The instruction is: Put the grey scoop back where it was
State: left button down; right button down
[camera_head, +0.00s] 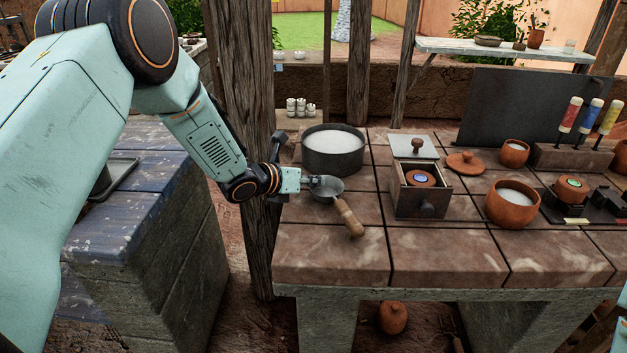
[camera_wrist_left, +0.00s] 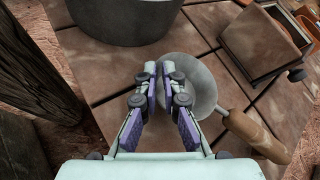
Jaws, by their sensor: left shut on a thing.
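The grey scoop (camera_head: 328,189) has a round metal bowl and a wooden handle (camera_head: 349,217). It is at the left front of the tiled table, with the handle pointing toward the front edge. My left gripper (camera_head: 308,181) is shut on the left rim of the scoop's bowl. In the left wrist view the fingers (camera_wrist_left: 159,77) pinch the rim of the scoop (camera_wrist_left: 200,88), and its handle (camera_wrist_left: 257,134) extends to the lower right. I cannot tell whether the scoop touches the tiles. My right gripper is not in view.
A dark round pot (camera_head: 333,160) of white material stands just behind the scoop. A wooden box (camera_head: 420,199) and clay bowl (camera_head: 511,210) stand to the right. A wooden post (camera_head: 249,120) rises left of the table. Tiles in front of the scoop are clear.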

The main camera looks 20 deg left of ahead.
pick_arm(q)
jog(key=shift+f, duration=0.3)
jog(key=c, duration=1.4)
grip_release()
jog(key=v, duration=1)
jog(key=shift+s+a+r, duration=0.1)
jog(key=shift+v, duration=0.85)
